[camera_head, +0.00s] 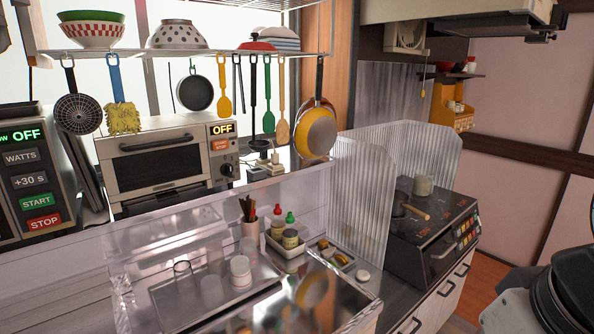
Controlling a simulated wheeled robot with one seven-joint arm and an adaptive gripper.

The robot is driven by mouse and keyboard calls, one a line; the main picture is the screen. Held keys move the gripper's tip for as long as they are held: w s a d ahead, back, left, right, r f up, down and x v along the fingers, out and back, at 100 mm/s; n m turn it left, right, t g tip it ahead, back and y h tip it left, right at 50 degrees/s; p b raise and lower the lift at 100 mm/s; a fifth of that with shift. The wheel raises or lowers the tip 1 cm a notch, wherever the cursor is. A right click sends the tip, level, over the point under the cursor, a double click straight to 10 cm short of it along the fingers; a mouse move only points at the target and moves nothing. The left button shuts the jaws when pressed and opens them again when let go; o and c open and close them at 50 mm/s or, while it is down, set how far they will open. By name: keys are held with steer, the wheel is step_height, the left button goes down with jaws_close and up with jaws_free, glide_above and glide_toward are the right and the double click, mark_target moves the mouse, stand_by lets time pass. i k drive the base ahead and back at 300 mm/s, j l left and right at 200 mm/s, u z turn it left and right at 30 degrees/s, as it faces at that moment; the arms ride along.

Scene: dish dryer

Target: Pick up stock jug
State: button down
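I cannot tell for sure which item is the stock jug. A pale grey, translucent-looking cylindrical container (423,186) stands upright at the back of the black stove on the right. A white stacked or ridged cup-like item (240,270) stands on the metal drying tray (180,308), with a small clear glass (182,271) to its left. Part of my arm, black and grey, shows at the bottom right, apart from these items. My gripper's fingers do not show.
Clear ribbed screens (430,148) stand around the stove (445,222). A long-handled utensil (411,211) lies on the stove. A toaster oven (165,160) and a microwave (35,175) stand at left. Utensils and pans hang from the wire shelf (200,52). Sauce bottles (290,222) stand beside the tray.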

mark_target(423, 183)
steer(key=i+l+z, duration=0.2)
steer(key=l, duration=0.25)
steer(key=i+l+u, duration=0.15)
steer(key=i+l, duration=0.15)
steer(key=i+l+u, duration=0.15)
steer(key=l, duration=0.25)
steer(key=i+l+u, duration=0.1)
steer(key=i+l, duration=0.25)
steer(key=i+l+u, duration=0.15)
steer(key=l, duration=0.35)
steer(key=i+l+u, duration=0.15)
steer(key=i+l, duration=0.15)
steer(key=l, duration=0.2)
steer(key=i+l+u, duration=0.15)
steer(key=l, duration=0.3)
steer(key=i+l+u, duration=0.15)
steer(key=l, duration=0.35)
steer(key=i+l+u, duration=0.1)
steer(key=l, duration=0.45)
steer(key=i, duration=0.1)
